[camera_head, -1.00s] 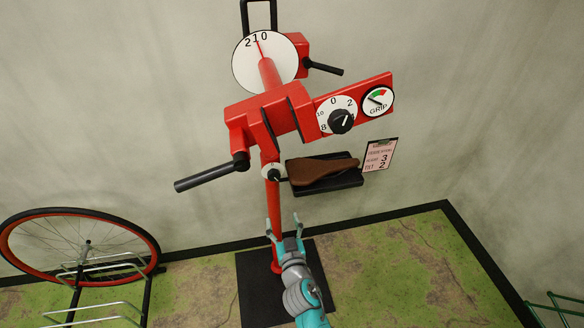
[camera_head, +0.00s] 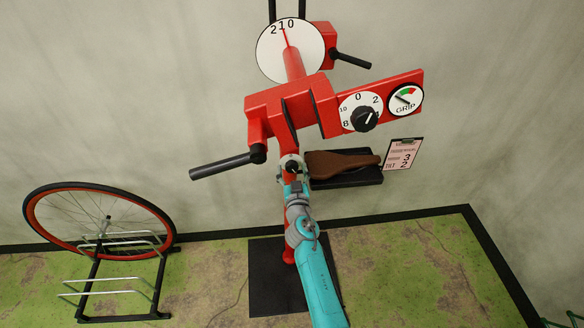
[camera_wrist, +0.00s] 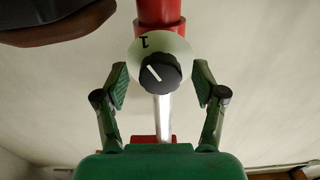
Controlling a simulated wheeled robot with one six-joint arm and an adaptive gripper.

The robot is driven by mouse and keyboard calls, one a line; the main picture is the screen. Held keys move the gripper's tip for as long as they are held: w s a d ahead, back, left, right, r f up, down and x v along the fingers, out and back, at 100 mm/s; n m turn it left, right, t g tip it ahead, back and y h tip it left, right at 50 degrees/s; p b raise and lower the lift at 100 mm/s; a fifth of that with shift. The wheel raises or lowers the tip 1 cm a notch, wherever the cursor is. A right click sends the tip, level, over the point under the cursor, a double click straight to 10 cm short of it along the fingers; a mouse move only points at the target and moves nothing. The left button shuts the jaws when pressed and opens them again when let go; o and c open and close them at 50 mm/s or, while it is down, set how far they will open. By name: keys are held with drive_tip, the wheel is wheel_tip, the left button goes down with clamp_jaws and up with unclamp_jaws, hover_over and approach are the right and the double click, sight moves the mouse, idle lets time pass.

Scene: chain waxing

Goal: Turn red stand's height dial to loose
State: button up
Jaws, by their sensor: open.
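The red stand (camera_head: 289,145) rises in the middle of the head view. Its height dial is a small white disc with a black knob (camera_wrist: 160,73), seen close in the wrist view. The knob's white line points up and left, and one black mark shows near the disc's upper left edge. My gripper (camera_wrist: 161,82) is open, with one green finger on each side of the dial. The knob lies between the fingertips, and I see space between it and each finger. In the head view, my gripper (camera_head: 293,178) hides part of the dial.
A brown saddle (camera_head: 341,163) on a dark shelf is right of the column. A black clamp handle (camera_head: 222,165) sticks out left above my gripper. The larger dial (camera_head: 362,115) and grip gauge (camera_head: 406,98) are higher up. A wheel (camera_head: 50,220) in a rack stands left.

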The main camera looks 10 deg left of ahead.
drive_tip(key=shift+w+a, duration=0.2)
drive_tip(key=shift+w, duration=0.5)
drive_tip(key=c, duration=1.1)
drive_tip(key=shift+c, duration=0.2)
